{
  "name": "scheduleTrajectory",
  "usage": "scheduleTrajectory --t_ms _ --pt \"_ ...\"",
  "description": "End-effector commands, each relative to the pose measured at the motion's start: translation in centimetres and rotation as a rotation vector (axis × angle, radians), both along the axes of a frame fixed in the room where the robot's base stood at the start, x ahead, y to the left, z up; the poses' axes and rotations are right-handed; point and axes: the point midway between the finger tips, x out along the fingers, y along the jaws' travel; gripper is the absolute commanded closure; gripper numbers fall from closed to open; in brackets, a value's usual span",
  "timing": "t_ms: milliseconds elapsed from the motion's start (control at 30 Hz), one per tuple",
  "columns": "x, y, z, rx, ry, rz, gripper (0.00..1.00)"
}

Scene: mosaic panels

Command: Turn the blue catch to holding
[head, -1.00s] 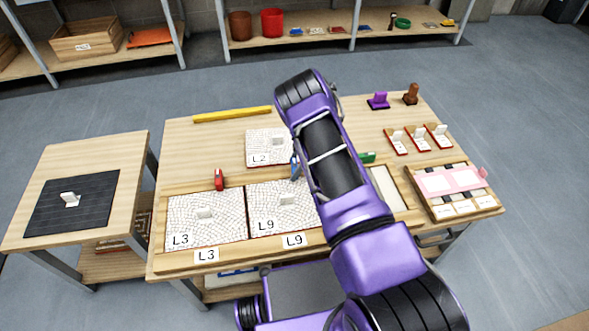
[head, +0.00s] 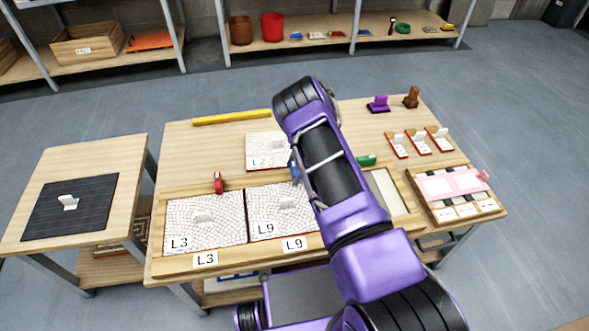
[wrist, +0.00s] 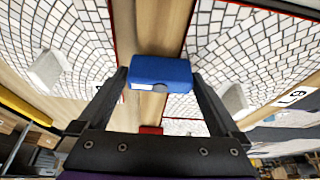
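The blue catch (wrist: 160,72) is a blue block at the seam between two white mosaic panels in the wrist view. In the head view only a sliver of the blue catch (head: 294,172) shows beside my arm. My gripper (wrist: 160,82) has one fingertip against each end of the blue catch, with no clear gap, so it looks shut on it. My gripper is hidden behind my arm in the head view. The L3 panel (head: 185,222) and the L9 panel (head: 268,222) lie side by side in the wooden frame.
A red catch (head: 218,183) and a green catch (head: 366,160) stand along the frame's back edge. The L2 panel (head: 258,160) lies behind it. A yellow bar (head: 232,117) lies at the back. A tray (head: 450,212) with a pink sheet is at right.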

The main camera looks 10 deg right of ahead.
Motion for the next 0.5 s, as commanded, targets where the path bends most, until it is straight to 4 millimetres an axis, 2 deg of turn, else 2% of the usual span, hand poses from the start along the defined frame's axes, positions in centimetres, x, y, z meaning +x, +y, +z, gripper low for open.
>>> scheduleTrajectory --t_ms 267,367,500 --pt "0.1 -0.3 0.7 -0.001 -0.001 -0.002 0.0" --pt "0.1 -0.9 2.1 -0.002 -0.002 -0.003 0.0" --pt "0.2 -2.1 5.0 -0.002 -0.003 -0.003 0.0"
